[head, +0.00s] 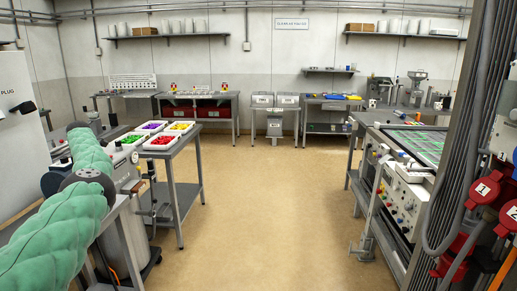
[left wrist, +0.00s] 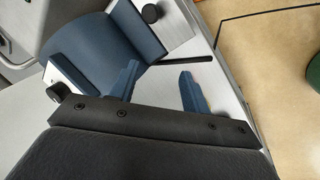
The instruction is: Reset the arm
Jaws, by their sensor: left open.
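My left arm, in a green padded sleeve (head: 75,215), reaches in from the left in the head view, over a grey metal machine (head: 122,222). I cannot make out its gripper clearly there. In the left wrist view my left gripper (left wrist: 158,88) has two blue fingers spread apart with nothing between them. Beyond the fingers is a curved dark blue part (left wrist: 100,48) between pale metal side plates, with a black knob (left wrist: 151,13). A thin black rod (left wrist: 187,60) sticks out to its right. I cannot tell whether the fingers touch any of these. My right gripper is not visible.
A side table (head: 178,205) holds trays of coloured pieces (head: 160,141). Workbenches (head: 203,97) line the back wall. A control machine (head: 400,185) and a column with red numbered discs (head: 482,190) stand at right. The middle floor (head: 270,195) is clear.

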